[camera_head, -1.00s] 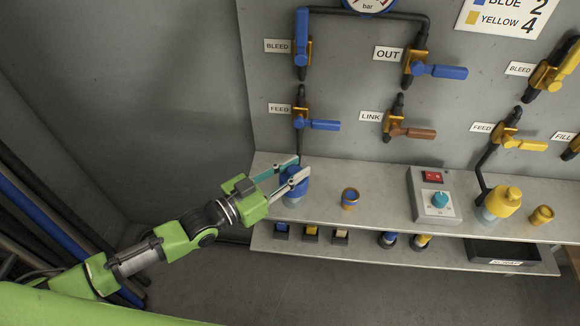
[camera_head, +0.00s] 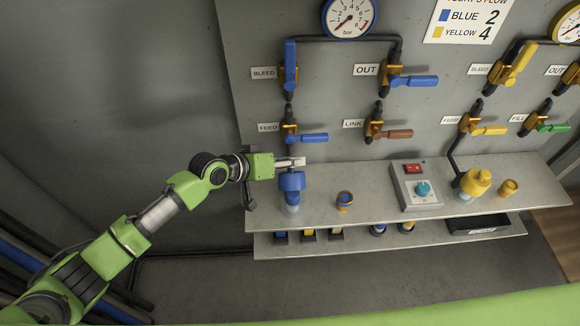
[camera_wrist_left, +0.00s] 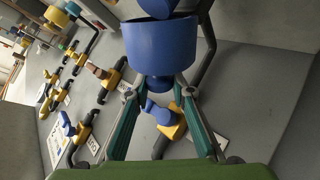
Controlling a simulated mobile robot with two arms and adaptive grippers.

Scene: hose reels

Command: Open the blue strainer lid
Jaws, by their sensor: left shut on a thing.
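The blue strainer (camera_head: 291,183) stands at the left end of the upper shelf, with a blue top over a pale clear bowl. My left gripper (camera_head: 292,162) is at its upper side, reaching in from the left. In the left wrist view, the blue strainer lid (camera_wrist_left: 160,50) fills the upper middle. There the gripper's fingertips (camera_wrist_left: 155,88) close on a small blue part at its near end. Whether the lid is raised from the bowl I cannot tell. My right gripper is not in view.
The blue feed valve (camera_head: 290,137) with its handle is on the wall just above the gripper. A small blue and brass fitting (camera_head: 344,200), a control box (camera_head: 415,186) and the yellow strainer (camera_head: 475,183) stand to the right on the shelf (camera_head: 375,195).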

